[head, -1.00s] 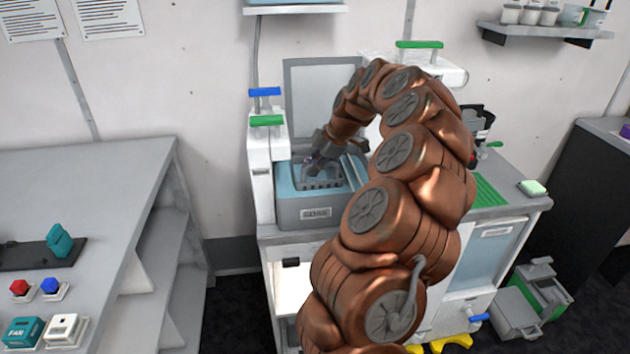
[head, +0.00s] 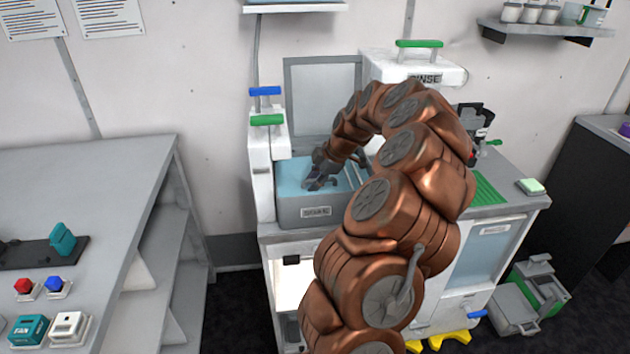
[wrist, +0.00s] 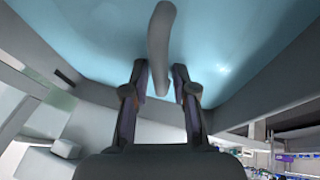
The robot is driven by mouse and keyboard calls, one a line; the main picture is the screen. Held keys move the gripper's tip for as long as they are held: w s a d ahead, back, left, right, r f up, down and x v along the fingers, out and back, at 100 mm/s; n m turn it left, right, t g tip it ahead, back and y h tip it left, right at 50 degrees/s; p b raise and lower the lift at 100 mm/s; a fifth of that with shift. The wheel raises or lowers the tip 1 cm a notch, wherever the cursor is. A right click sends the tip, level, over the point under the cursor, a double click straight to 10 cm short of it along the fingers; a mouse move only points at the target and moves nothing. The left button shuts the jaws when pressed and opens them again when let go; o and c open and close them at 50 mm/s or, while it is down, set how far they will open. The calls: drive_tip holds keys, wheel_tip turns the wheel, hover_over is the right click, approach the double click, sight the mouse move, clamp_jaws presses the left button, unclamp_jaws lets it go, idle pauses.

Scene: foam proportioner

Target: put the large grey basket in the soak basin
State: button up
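The soak basin (head: 316,212) is a grey tank with a "SOAK" label, full of light blue water. In the wrist view its water (wrist: 230,50) fills the upper part. My gripper (head: 318,182) is low over the basin's front left part. A grey curved bar (wrist: 160,35), which looks like the handle of the large grey basket, rises out of the water. It stands between my fingers (wrist: 160,75), with narrow gaps on both sides, so the gripper looks open around it. The basket's body cannot be made out and seems to be under the water.
The basin's grey lid (head: 322,95) stands raised behind it. A white post with a green handle (head: 267,120) and a blue handle (head: 264,91) is at its left. The rinse unit (head: 425,70) and a green drain mat (head: 490,188) are to the right.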

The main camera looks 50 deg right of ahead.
drive_tip(key=shift+o, duration=0.5)
drive_tip(key=shift+r, duration=0.1)
drive_tip(key=b+v, duration=0.2)
drive_tip(key=v, duration=1)
